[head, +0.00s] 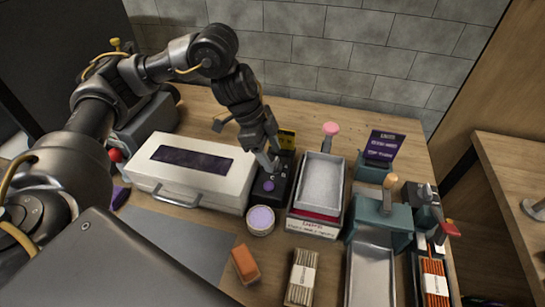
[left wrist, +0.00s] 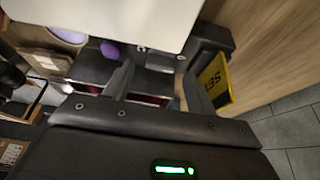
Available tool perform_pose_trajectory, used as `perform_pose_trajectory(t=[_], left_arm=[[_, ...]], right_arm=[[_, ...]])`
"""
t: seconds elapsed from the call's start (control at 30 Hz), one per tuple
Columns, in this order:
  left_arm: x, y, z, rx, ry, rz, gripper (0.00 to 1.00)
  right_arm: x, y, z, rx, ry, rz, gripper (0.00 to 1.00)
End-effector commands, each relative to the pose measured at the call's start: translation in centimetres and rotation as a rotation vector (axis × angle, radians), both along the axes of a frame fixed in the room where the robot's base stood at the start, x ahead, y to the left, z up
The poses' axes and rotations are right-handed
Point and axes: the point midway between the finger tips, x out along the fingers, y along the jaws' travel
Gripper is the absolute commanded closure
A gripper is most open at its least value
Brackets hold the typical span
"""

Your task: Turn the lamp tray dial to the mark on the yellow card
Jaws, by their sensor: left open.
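My left gripper (head: 268,160) is open and points down over the back part of a black control box (head: 272,197). In the left wrist view, the fingers of the left gripper (left wrist: 157,82) are apart, with dark and red parts of the box between them. The dial and its pointer cannot be made out clearly. A purple button (head: 268,185) is on the box in front of the gripper; it also shows in the wrist view (left wrist: 110,50). The yellow card (head: 287,138) stands behind the box, partly hidden; in the wrist view the card (left wrist: 215,80) is edge-tilted and its mark is unreadable. My right gripper is out of view.
A white box (head: 190,168) with a dark window and handle stands close left of the control box. A grey tray (head: 321,180) stands close right.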

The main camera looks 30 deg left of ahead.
Motion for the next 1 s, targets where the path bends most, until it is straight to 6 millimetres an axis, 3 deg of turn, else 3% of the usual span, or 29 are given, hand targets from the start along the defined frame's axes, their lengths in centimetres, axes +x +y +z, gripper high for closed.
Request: perform_pose_trajectory(t=[0.2, 0.5, 0.83, 1.0], left_arm=[[0.2, -0.7, -1.6, 0.000, 0.000, -0.001, 0.44], [0.2, -0.7, -1.7, 0.000, -0.001, 0.000, 0.44], [0.2, -0.7, -1.7, 0.000, -0.001, 0.000, 0.87], [0.2, -0.7, -1.7, 0.000, -0.001, -0.005, 0.88]], right_arm=[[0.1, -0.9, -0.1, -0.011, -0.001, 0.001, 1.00], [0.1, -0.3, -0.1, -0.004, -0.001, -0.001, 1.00], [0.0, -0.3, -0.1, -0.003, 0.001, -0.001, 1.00], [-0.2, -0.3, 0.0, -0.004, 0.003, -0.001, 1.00]])
